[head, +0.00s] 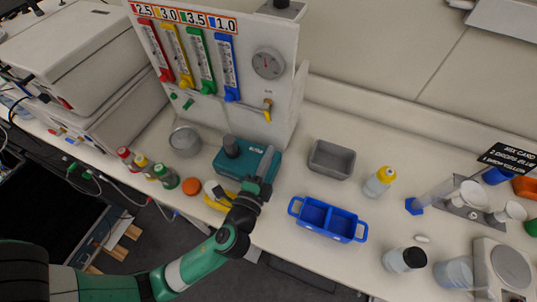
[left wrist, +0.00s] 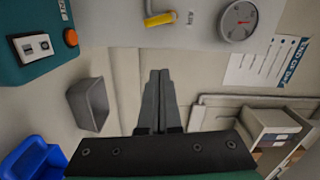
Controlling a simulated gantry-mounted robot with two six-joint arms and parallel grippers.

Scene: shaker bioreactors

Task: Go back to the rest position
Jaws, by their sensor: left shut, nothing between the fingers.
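My left arm, green and black, reaches in from the lower left in the head view. My left gripper (head: 269,156) is above the front of the bench, in front of a teal device (head: 230,164) in that view. In the left wrist view the gripper fingers (left wrist: 160,76) lie together, shut with nothing between them. They point toward the pale back wall, clear of the objects seen there. My right gripper is not in view.
A grey bin (head: 331,160) and a blue two-compartment carrier (head: 327,220) stand right of the gripper. A flowmeter panel (head: 213,60) rises behind. Small capped bottles (head: 166,176) stand left. A yellow-capped bottle (head: 379,181) and a rack (head: 474,205) stand farther right.

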